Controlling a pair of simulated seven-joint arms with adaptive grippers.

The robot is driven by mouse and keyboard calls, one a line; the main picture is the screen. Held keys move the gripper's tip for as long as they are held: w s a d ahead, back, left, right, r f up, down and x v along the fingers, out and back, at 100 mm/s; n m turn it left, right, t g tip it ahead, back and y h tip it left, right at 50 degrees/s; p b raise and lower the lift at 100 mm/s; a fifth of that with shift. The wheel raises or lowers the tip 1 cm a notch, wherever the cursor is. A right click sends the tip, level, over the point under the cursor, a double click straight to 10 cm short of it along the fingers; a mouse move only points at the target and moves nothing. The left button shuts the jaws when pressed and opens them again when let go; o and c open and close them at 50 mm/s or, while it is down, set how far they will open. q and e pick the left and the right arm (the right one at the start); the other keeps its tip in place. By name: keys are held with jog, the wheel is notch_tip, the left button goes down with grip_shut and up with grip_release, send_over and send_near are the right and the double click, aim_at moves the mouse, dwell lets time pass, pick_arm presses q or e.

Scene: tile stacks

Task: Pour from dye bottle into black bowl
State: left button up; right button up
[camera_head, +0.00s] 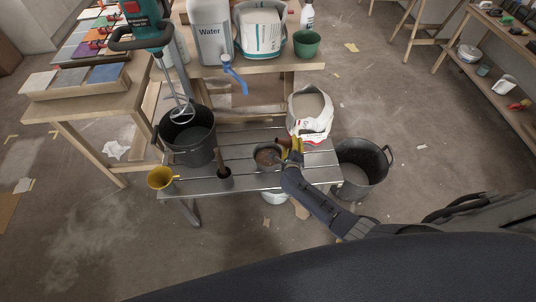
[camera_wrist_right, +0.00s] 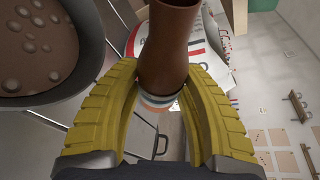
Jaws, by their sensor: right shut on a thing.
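The brown dye bottle (camera_wrist_right: 170,45) is between the yellow fingers of my right gripper (camera_wrist_right: 162,75), which is shut on it. A striped band shows at the bottle's lower end in the wrist view. In the head view the bottle (camera_head: 287,143) and my right gripper (camera_head: 291,153) are at the right rim of the black bowl (camera_head: 258,166), partly covering it. The bowl stands on the slatted bench and holds brownish contents. In the wrist view the bowl (camera_wrist_right: 88,75) is at the left, with round bubbles on its contents. I see no stream of dye. My left gripper is not in view.
Another bucket (camera_head: 361,168) stands right of the bench.

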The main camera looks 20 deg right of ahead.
jog(key=shift+a+r+m+y, duration=0.2)
jog(key=shift+a+m+y, duration=0.2)
jog(key=shift+m, duration=0.3)
jog(key=shift+a+m+y, duration=0.15)
jog(key=shift+m+y, duration=0.35)
jog(key=shift+m, duration=0.1)
jog(key=m+y, duration=0.1)
jog(key=d+m+y, duration=0.1)
jog(key=m, duration=0.1)
jog(key=shift+g, duration=0.3)
jog(key=shift+d+f+m+y, duration=0.1)
jog(key=shift+d+m+y, duration=0.1)
jog(key=shift+m+y, duration=0.7)
jog(key=shift+r, duration=2.45)
